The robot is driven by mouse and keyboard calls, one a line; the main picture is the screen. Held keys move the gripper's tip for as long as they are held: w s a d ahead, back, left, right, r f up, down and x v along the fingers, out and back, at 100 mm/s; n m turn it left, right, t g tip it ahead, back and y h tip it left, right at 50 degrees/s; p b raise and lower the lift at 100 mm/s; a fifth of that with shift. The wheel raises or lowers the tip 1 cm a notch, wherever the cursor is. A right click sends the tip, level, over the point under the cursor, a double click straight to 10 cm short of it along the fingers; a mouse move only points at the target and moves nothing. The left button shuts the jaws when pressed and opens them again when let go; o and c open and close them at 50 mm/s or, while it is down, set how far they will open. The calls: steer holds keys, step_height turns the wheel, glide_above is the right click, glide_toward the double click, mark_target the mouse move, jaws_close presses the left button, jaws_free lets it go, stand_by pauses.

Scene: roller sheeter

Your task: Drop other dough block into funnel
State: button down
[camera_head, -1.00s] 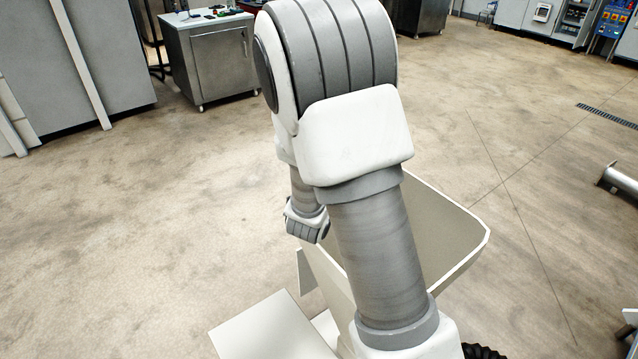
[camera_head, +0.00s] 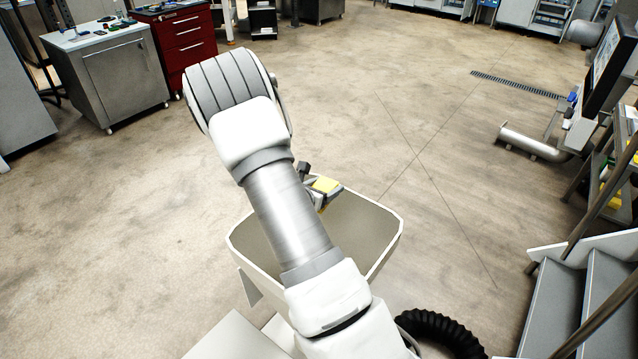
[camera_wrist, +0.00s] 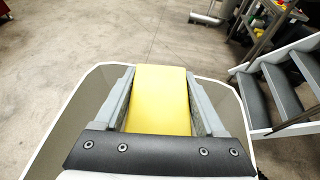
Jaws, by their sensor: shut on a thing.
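The yellow dough block (camera_head: 325,184) is held by my gripper (camera_head: 322,190) near the far rim of the funnel in the head view. In the wrist view the block (camera_wrist: 158,105) sits between the two grey fingers of my gripper (camera_wrist: 160,74), which is shut on it. The funnel (camera_head: 368,235) is a wide, open, off-white hopper below my arm. Its walls show on both sides of the fingers in the wrist view (camera_wrist: 80,112), lower than the block. My arm hides part of the funnel's opening, and its bottom is not visible.
Grey metal steps (camera_head: 565,285) with a handrail stand at the right, near a monitor (camera_head: 608,65). A black ribbed hose (camera_head: 440,330) lies right of the funnel. A metal pipe (camera_head: 530,142) is farther off. A grey cabinet (camera_head: 125,75) and red drawers (camera_head: 187,38) stand at the back left.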

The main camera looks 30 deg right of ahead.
step_height(320, 180, down, 6)
steer(key=b, duration=0.2)
steer(key=shift+r+b, duration=0.2)
steer(key=shift+b, duration=0.2)
jaws_free()
steer(key=shift+a, duration=0.1)
steer(key=v, duration=1.7)
steer(key=shift+r, duration=0.2)
stand_by(0.4)
